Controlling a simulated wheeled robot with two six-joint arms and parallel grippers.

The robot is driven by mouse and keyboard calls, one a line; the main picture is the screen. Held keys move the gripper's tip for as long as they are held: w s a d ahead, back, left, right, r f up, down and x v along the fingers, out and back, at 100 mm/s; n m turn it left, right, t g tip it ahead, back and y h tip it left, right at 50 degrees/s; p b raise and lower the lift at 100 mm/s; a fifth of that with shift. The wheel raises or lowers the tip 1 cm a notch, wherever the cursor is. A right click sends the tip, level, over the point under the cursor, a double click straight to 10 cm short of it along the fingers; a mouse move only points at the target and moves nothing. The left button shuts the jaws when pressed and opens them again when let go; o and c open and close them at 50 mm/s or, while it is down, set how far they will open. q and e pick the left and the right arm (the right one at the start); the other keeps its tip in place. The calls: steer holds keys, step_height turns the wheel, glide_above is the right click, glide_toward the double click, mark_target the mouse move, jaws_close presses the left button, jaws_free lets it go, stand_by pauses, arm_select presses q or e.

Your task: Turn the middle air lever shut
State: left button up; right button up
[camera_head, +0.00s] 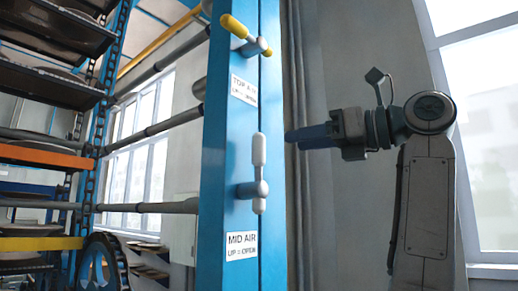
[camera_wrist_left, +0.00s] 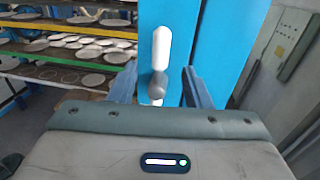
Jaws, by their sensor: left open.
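The middle air lever (camera_head: 259,150) is a white handle on a grey pivot (camera_head: 252,190), fixed to a blue post. It stands upright, pointing up, above a label (camera_head: 241,246) reading "MID AIR, UP = OPEN". My left gripper (camera_head: 291,136) is to the right of the lever, with its dark blue fingers pointing at the post and a visible gap to the handle. In the left wrist view the gripper (camera_wrist_left: 160,84) is open and empty. The white handle (camera_wrist_left: 161,45) shows ahead, in line with the space between the fingers. My right gripper is not in view.
A yellow top air lever (camera_head: 240,32), tilted, and its label (camera_head: 244,90) are higher on the blue post (camera_head: 217,150). Racks (camera_head: 45,155) with plates (camera_wrist_left: 85,42) stand at the left. Dark vertical pipes (camera_head: 296,220) run behind the post. A grey cabinet (camera_wrist_left: 285,45) is at right.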

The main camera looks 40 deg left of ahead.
mark_target(259, 162)
arm_select(q)
steer(key=a, duration=0.6)
steer(key=a+p, duration=0.1)
steer(key=a, duration=0.2)
steer(key=shift+s, duration=0.25)
steer(key=shift+a, duration=0.6)
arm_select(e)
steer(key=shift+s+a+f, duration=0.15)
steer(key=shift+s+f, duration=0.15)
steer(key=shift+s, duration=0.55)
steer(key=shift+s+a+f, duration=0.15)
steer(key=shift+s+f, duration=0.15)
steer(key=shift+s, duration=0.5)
arm_select(q)
jaws_close()
